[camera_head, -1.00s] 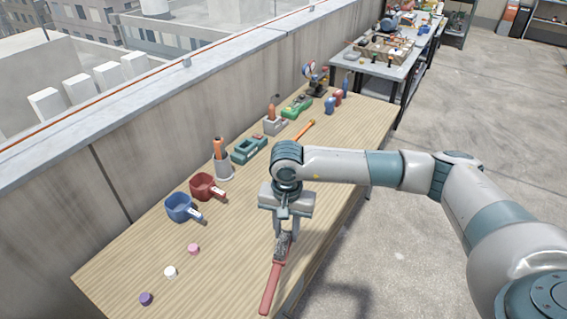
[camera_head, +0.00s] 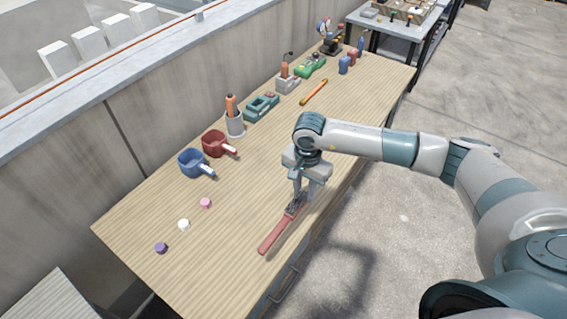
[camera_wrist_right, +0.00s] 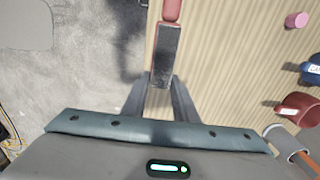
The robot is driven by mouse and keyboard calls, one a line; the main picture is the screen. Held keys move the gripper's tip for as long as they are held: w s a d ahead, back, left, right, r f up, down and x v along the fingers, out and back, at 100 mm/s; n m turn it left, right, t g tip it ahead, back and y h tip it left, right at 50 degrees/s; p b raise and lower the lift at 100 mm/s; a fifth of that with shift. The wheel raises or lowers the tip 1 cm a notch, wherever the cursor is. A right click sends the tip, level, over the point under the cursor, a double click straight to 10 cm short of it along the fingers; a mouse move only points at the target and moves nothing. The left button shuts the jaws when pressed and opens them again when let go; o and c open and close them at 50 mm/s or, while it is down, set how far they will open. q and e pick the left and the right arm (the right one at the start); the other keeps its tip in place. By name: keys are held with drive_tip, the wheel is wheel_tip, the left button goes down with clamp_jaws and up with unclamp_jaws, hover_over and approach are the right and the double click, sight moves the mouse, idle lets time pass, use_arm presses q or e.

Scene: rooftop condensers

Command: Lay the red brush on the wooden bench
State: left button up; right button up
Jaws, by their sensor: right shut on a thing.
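The red brush (camera_head: 275,232) has a long red handle and a grey, bristled head. It is over the front part of the wooden bench (camera_head: 250,180), its handle angled toward the lower left. My right gripper (camera_head: 300,194) points down and is shut on the brush's head end. In the right wrist view the grey head (camera_wrist_right: 167,55) extends out from between the fingers (camera_wrist_right: 159,95), with the red handle beyond. I cannot tell whether the brush touches the bench top. My left gripper is out of view.
A blue mug (camera_head: 192,163), a red mug (camera_head: 215,143) and a holder (camera_head: 235,125) stand along the wall side. Pink (camera_head: 205,203), white (camera_head: 183,225) and purple (camera_head: 161,248) caps lie left of the brush. An orange stick (camera_head: 314,92) lies farther back. Bare wood surrounds the brush.

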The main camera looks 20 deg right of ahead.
drive_tip(key=b, duration=0.6)
hover_over(276, 200)
drive_tip(key=f, duration=0.6)
drive_tip(key=shift+s+d+f, duration=0.15)
drive_tip(key=shift+s+d, duration=0.1)
drive_tip(key=shift+s, duration=0.1)
drive_tip(key=shift+w+a+f, duration=0.1)
drive_tip(key=shift+w+a, duration=0.1)
drive_tip(key=shift+w, duration=0.3)
drive_tip(key=shift+s, duration=0.1)
drive_tip(key=shift+f+b, duration=0.6)
drive_tip(key=shift+f, duration=1.4)
drive_tip(key=shift+f, duration=0.15)
drive_tip(key=o, duration=1.1)
